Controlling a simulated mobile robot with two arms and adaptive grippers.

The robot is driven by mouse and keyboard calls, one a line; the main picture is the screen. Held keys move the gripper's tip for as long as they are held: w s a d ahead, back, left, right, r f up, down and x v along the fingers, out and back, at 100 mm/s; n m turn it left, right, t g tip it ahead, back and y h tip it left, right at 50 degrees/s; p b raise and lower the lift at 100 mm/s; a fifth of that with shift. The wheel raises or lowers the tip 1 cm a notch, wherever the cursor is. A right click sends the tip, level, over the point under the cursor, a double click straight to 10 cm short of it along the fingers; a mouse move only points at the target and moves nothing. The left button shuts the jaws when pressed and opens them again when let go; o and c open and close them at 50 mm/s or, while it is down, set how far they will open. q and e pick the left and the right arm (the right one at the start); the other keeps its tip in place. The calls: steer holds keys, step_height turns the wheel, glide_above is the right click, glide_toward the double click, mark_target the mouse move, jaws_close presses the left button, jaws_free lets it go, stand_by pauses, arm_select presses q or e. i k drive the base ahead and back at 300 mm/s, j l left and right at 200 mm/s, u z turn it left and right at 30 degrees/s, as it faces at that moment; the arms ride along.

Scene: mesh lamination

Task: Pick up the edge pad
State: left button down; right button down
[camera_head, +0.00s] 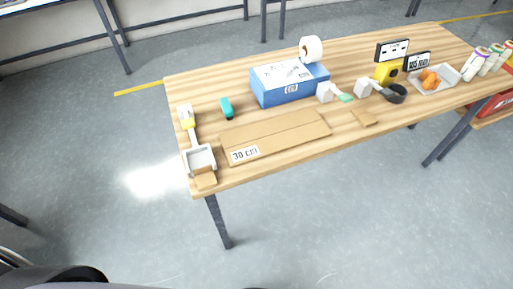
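Two small brown pads that look like cardboard lie on the wooden table (420,48). One pad (205,178) is at the table's front left corner, against the white tray-like end of a long-handled tool (200,158). The other pad (364,117) lies flat near the front edge, right of a long brown board (285,133) labelled "30 cm". I cannot tell which of the two is the edge pad. Neither of my grippers is in view.
A blue box (289,90) stands behind the board, with a white roll (311,48) near its back right. A teal tool (226,107) lies at left. Open floor lies in front.

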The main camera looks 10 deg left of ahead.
mark_target(204, 176)
steer(key=j+z, duration=0.45)
steer(key=j, duration=0.2)
steer(key=j+z, duration=0.45)
steer(key=j, duration=0.25)
steer(key=k+j+z, duration=0.1)
steer(key=j+z, duration=0.35)
steer(key=j, duration=0.2)
